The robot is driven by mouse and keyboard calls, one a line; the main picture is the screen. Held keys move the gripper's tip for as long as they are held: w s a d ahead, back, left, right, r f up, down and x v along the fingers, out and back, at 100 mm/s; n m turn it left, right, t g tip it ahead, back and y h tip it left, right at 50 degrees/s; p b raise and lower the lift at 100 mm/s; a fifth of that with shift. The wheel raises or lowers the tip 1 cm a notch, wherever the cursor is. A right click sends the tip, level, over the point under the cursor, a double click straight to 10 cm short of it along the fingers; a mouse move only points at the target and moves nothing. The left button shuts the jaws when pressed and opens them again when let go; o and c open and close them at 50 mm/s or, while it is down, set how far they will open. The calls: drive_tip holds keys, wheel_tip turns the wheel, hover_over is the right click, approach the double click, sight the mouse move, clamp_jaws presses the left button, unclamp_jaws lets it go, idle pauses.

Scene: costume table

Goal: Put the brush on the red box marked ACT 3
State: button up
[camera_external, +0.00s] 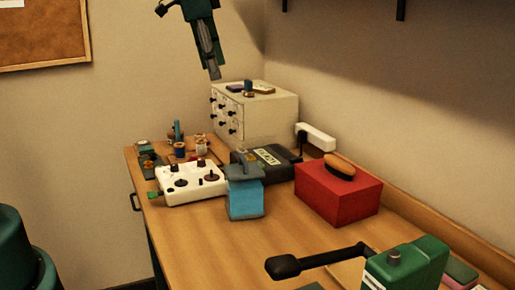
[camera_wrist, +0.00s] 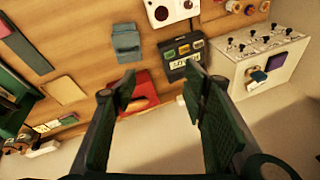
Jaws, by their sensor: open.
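The red box (camera_external: 328,196) stands on the right side of the table, near the wall; I see no marking on it that I can read. The brush (camera_external: 340,166), with a tan back and dark bristles, rests on top of the red box. In the wrist view the red box (camera_wrist: 143,81) and brush (camera_wrist: 140,104) show between my fingers, partly hidden by the left one. My gripper (camera_external: 212,72) is high above the table's far end, well away from the brush. The wrist view shows my gripper (camera_wrist: 162,82) with its fingers wide apart and nothing between them.
A cream drawer cabinet (camera_external: 262,118) stands at the back with small items on top. A white control box (camera_external: 190,183), a blue-grey object (camera_external: 245,198) and a dark case (camera_external: 276,168) sit left of the red box. A green machine (camera_external: 408,265) is in front. Bare wood (camera_external: 215,250) lies front left.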

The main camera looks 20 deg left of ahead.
drive_tip(key=s+a+f+n+t, duration=0.1)
drive_tip(key=s+a+f+n, duration=0.1)
drive_tip(key=s+a+n, duration=0.4)
drive_tip(key=s+a+f+n+t+y, duration=0.1)
drive_tip(key=s+a+f+n+t, duration=0.1)
drive_tip(key=s+a+n, duration=0.4)
drive_tip(key=shift+s+a+f+n+t, duration=0.15)
drive_tip(key=shift+s+a+n+t, duration=0.15)
drive_tip(key=shift+s+a, duration=2.65)
drive_tip(key=shift+s+d+f, duration=0.1)
drive_tip(key=shift+s+d, duration=0.45)
